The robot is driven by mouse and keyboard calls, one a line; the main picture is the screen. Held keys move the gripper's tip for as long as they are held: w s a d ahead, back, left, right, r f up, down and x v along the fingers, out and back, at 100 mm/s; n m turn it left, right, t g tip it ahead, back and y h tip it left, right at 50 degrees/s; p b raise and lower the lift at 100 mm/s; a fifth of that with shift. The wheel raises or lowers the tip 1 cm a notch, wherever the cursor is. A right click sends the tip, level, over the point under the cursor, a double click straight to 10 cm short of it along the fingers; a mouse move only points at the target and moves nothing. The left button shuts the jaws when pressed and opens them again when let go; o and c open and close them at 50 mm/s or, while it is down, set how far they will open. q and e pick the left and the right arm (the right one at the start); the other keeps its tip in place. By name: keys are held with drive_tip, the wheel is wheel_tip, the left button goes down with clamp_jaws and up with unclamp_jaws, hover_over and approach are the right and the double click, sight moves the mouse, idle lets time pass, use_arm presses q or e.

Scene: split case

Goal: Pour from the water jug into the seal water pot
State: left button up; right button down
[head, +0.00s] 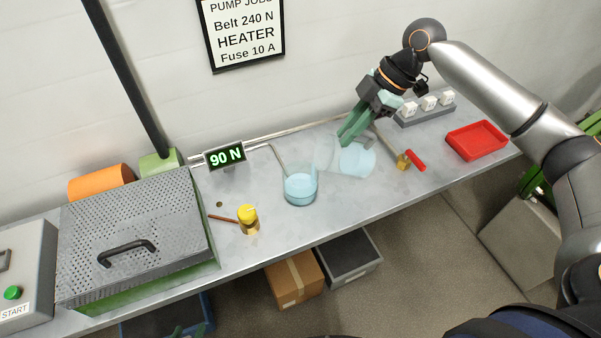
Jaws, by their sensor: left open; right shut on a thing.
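The clear water jug (357,160) is tilted well over to the left, with pale blue water in it. My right gripper (349,136) is shut on the jug from above and behind. The jug's mouth end is near the upper right of a round clear pot (300,189), which appears to be the seal water pot. The pot stands upright on the bench and holds blue water. I cannot make out a stream between them. Green fingertips at the bottom edge look like my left gripper (188,331), apart, empty and mostly cut off, away from the jug and pot.
A yellow-topped brass valve (248,217) stands left of the pot on the grey bench (270,240). A thin pipe (276,152) bends down towards the pot. A red-handled brass valve (408,160), red tray (477,140) and switch block (425,107) lie right. A perforated cover (135,215) fills the left.

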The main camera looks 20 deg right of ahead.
sight(367, 144)
drive_tip(key=shift+a+r+h, duration=0.25)
drive_tip(key=shift+a+h, duration=0.1)
drive_tip(key=shift+h, duration=0.05)
idle(0.9)
drive_tip(key=d+y, duration=0.1)
drive_tip(key=d+f+y, duration=0.1)
drive_tip(key=d+y, duration=0.1)
drive_tip(key=y, duration=0.1)
drive_tip(key=shift+s+d+f+t, duration=0.1)
drive_tip(key=shift+s+f+t, duration=0.1)
drive_tip(key=shift+f+t, duration=0.1)
drive_tip(key=shift+d+f+y, duration=0.3)
drive_tip(key=shift+f+y, duration=0.4)
drive_tip(key=shift+f, duration=0.1)
drive_tip(key=shift+s+d+f+y, duration=0.15)
drive_tip(key=shift+d+f+y, duration=0.4)
drive_tip(key=shift+d+y, duration=0.1)
drive_tip(key=shift+s+d+f+t+y, duration=0.2)
drive_tip(key=shift+d+f+y, duration=0.25)
drive_tip(key=shift+d+y, duration=0.4)
drive_tip(key=shift+s+d+f+t+y, duration=0.15)
drive_tip(key=shift+d+f+y, duration=0.25)
drive_tip(key=shift+d+y, duration=0.4)
drive_tip(key=shift+s+d+f+t+y, duration=0.1)
drive_tip(key=shift+d+f+t+y, duration=0.25)
drive_tip(key=shift+d+y, duration=0.5)
drive_tip(key=shift+d+f+y, duration=0.25)
drive_tip(key=shift+d+y, duration=0.2)
drive_tip(key=shift+d, duration=0.35)
